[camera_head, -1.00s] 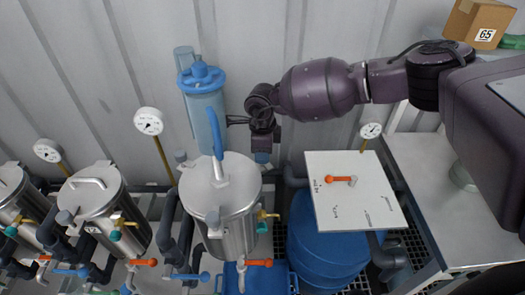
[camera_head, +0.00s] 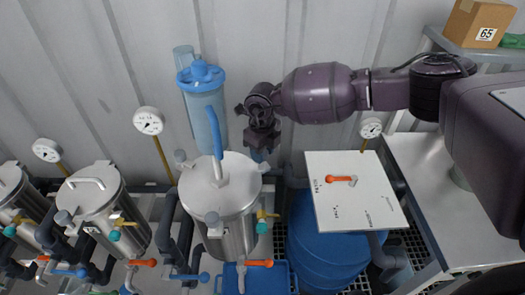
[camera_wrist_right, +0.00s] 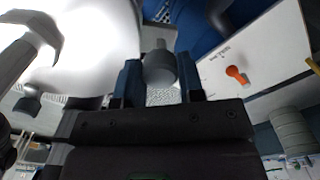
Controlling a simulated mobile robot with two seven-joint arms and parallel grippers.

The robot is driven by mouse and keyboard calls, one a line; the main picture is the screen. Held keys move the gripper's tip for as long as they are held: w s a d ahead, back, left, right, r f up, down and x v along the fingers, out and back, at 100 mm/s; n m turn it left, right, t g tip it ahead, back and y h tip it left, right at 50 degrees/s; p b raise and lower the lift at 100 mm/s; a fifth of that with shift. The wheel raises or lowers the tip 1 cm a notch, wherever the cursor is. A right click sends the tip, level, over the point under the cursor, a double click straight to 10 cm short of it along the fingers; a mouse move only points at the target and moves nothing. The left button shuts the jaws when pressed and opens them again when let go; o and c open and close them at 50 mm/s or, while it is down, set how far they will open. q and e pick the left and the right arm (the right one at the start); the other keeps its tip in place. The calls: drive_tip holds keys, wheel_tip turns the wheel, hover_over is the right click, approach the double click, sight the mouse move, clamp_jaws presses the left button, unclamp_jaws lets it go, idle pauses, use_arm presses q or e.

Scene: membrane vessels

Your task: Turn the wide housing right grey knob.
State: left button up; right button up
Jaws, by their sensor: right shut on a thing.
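The knob is hidden behind the gripper in the head view. My left gripper is not in view.
A blue filter canister (camera_head: 205,105) hangs on the wall left of my right gripper. A white panel with an orange handle (camera_head: 341,179) stands to the right, above a blue barrel (camera_head: 325,250). Pressure gauges (camera_head: 148,121) and smaller steel vessels (camera_head: 104,212) stand to the left.

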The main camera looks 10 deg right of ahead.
drive_tip(key=m, duration=0.5)
drive_tip(key=shift+m, duration=0.3)
drive_tip(key=m, duration=0.3)
drive_tip(key=shift+m+p, duration=0.3)
drive_tip(key=shift+r+m, duration=0.1)
drive_tip(key=shift+m, duration=0.5)
drive_tip(key=o, duration=0.9)
wheel_tip(320, 180, up, 11)
drive_tip(key=shift+f+b, duration=0.15)
drive_tip(key=shift+b, duration=0.3)
